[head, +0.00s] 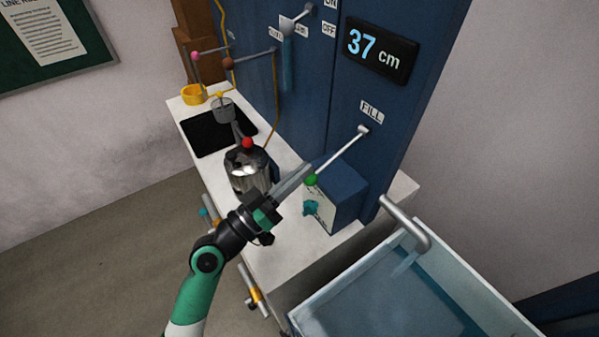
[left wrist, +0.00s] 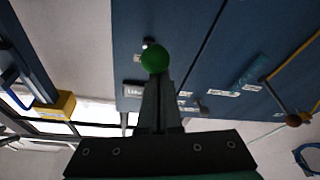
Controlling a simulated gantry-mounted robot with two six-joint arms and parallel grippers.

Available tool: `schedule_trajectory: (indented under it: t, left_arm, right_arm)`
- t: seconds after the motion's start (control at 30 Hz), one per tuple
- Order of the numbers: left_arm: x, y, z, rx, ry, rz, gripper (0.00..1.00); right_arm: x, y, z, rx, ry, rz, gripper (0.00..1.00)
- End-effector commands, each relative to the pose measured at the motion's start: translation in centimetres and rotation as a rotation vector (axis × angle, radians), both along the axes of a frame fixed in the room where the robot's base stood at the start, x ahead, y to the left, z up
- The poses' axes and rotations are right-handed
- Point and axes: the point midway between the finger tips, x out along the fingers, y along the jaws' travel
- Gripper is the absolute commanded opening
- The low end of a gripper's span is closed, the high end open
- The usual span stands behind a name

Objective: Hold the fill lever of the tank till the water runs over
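The fill lever (head: 345,155) is a pale rod with a green ball (head: 311,180), under a FILL label on the blue panel. My left gripper (head: 305,170) has its fingers together, with the tips at the green ball. In the left wrist view the ball (left wrist: 155,58) shows just beyond the fingertips (left wrist: 157,82); contact is hard to judge. The tank (head: 340,287) at the lower right holds bluish water below its visible rim. A grey spout (head: 405,222) hangs over it with a pale streak beneath. No overflow is visible. My right gripper is out of view.
A display (head: 380,50) reads 37 cm. A metal vessel with a red knob (head: 247,143) stands left of my gripper on the white counter. A blue box (head: 338,195) sits below the lever. Other levers (head: 250,57) are on the panel farther back.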

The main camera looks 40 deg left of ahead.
Motion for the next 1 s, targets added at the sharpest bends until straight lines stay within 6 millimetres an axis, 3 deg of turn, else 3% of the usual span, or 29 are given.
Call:
schedule_trajectory:
  t: [0.37, 0.67, 0.7, 1.0]
  left_arm:
    - [0.1, -0.1, -0.3, 0.002, 0.011, -0.004, 0.0]
    - [0.5, 0.6, 4.3, 0.002, 0.004, -0.007, 0.0]
    - [-0.7, 0.9, 3.1, 0.0, 0.008, -0.005, 0.0]
    - [-7.0, 2.4, 1.7, 0.001, 0.003, -0.003, 0.0]
  right_arm:
    - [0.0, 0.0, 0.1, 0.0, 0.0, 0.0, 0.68]
    - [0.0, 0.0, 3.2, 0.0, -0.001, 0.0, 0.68]
    - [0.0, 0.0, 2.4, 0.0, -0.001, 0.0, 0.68]
    - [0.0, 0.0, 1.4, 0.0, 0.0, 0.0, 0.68]
